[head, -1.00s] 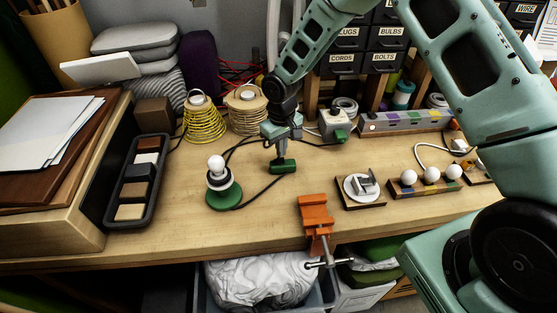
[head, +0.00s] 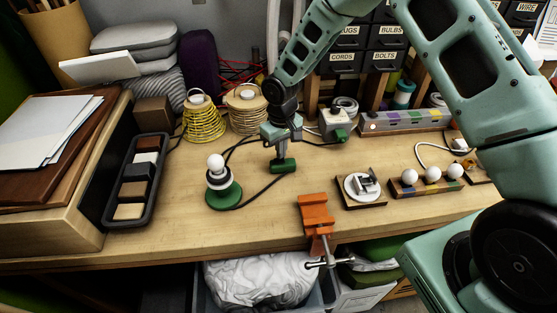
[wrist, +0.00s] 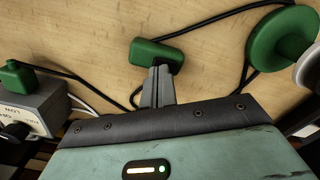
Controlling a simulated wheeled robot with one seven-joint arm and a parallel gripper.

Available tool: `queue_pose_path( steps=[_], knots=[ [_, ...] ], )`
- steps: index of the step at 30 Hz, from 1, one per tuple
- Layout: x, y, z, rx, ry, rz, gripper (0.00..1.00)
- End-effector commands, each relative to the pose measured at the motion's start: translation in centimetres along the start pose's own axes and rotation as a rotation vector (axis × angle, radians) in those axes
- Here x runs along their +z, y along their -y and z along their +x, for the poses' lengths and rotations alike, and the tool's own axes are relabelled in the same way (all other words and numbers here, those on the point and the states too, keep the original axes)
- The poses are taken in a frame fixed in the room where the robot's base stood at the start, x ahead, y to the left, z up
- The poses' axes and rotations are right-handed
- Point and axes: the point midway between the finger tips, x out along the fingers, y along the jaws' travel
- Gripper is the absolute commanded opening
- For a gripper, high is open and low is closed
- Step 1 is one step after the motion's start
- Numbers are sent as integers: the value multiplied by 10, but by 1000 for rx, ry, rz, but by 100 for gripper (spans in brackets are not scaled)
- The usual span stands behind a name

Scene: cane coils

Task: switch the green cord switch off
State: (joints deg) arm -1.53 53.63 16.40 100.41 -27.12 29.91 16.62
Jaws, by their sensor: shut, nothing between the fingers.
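The green cord switch (head: 283,166) lies on the wooden bench on a black cord, right of the lamp. It also shows in the wrist view (wrist: 156,52), where the fingertips cover part of its near side. My gripper (head: 280,156) is shut with nothing between its fingers. It points down at the switch, its tips at or just over it; I cannot tell whether they touch. The switch's rocker position is hidden. The lamp (head: 223,194) has a green base and a white bulb; I cannot tell if it is lit.
An orange vice (head: 316,215) stands at the front edge. A grey box with a green plug (head: 341,134) is behind to the right. A black tray of blocks (head: 112,207) and yellow coil (head: 204,124) are left. Bare bench lies in front of the switch.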

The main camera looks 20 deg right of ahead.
Motion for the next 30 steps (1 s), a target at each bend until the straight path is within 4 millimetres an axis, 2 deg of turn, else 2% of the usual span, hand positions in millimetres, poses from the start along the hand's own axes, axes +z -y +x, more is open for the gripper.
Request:
queue_pose_path(
  steps=[30],
  knots=[
    [0,0,12,0,0,0,0]
  ],
)
